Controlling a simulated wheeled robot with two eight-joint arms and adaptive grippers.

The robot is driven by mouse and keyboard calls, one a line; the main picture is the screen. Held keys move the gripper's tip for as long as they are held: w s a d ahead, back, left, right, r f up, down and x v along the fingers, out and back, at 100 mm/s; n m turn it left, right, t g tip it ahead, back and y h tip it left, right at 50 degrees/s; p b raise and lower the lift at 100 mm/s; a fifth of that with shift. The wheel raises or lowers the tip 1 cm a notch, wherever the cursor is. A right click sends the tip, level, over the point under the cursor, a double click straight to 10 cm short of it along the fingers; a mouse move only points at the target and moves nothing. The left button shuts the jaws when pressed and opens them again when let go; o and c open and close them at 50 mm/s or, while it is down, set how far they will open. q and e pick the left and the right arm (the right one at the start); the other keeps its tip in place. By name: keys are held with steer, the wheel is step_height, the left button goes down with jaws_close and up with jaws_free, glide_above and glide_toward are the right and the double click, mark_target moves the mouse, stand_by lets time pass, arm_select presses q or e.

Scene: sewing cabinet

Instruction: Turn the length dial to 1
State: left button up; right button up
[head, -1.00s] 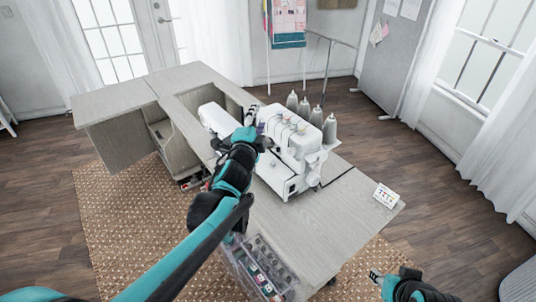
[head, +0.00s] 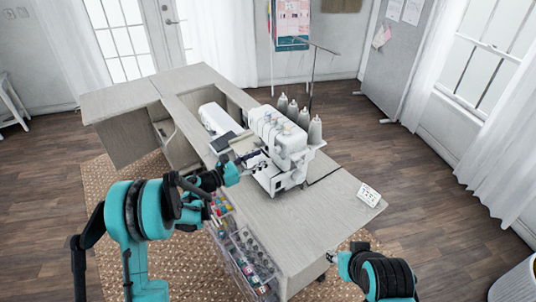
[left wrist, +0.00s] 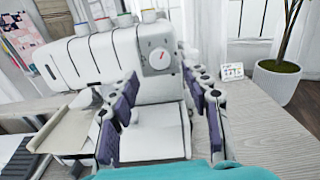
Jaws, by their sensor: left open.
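The white sewing machine (head: 280,140) stands on the cabinet top, with several thread cones at its back. The left wrist view shows the length dial (left wrist: 159,59), a round white knob with a red pointer line, on the machine's end face (left wrist: 165,85). The pointer slants up and left; its number is too small to read. My left gripper (head: 256,158) is open beside the machine. In the wrist view its purple-padded fingers (left wrist: 160,80) stand apart below and to either side of the dial, apparently empty. My right gripper (head: 330,258) is low at the cabinet's front right; its opening is unclear.
A small printed card (head: 369,195) stands on the cabinet's right end. Clear drawers (head: 248,262) of sewing supplies hang at the near side. The tabletop (head: 310,225) right of the machine is mostly clear. A potted plant (left wrist: 278,82) stands beyond.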

mark_target(275, 151)
arm_select(q)
steer(key=b+x, duration=0.1)
steer(key=x, duration=0.4)
steer(key=shift+w+d, duration=0.15)
steer(key=shift+d, duration=0.1)
jaws_close()
